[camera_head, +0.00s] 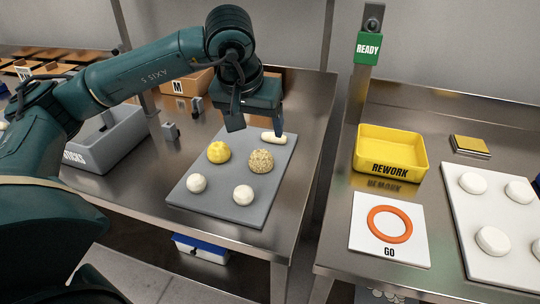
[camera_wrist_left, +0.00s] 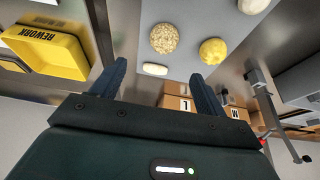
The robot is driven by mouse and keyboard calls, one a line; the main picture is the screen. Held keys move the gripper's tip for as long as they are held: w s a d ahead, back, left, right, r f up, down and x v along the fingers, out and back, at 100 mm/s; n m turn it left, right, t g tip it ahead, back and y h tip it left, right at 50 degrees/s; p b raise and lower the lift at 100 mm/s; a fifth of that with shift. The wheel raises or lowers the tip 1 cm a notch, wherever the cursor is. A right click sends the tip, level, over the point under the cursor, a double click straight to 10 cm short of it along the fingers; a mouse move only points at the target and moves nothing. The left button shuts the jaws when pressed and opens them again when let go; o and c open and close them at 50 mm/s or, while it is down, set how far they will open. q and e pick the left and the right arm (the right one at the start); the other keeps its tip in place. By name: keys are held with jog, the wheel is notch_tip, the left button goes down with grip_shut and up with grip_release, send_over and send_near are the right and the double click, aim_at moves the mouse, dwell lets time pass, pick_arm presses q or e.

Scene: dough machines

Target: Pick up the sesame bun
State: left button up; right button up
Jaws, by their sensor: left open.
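The sesame bun (camera_head: 261,161) is a round, speckled tan bun on the grey board (camera_head: 184,196). It also shows in the left wrist view (camera_wrist_left: 164,38), beyond the fingertips. My left gripper (camera_head: 257,127) is open and empty. It hangs above the far part of the board, apart from the bun. In the left wrist view the two fingers (camera_wrist_left: 163,72) are spread wide, with a white oblong piece (camera_wrist_left: 155,69) showing between them. My right gripper is not in either view.
A yellow bun (camera_head: 219,152) sits close left of the sesame bun. White dough balls (camera_head: 243,195) lie at the board's near side. A grey bin (camera_head: 110,138) stands left, boxes (camera_head: 186,84) behind.

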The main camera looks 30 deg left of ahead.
aim_at(260, 155)
pick_arm(q)
jog(key=x, duration=0.7)
jog(key=shift+a+f, duration=0.1)
jog(key=shift+f, duration=0.05)
jog(key=shift+a+x, duration=0.1)
jog(key=shift+x, duration=1.2)
jog(key=shift+a+x, duration=0.15)
jog(key=shift+x, duration=1.2)
jog(key=shift+s, duration=0.2)
jog(key=shift+c, duration=0.5)
jog(key=c, duration=1)
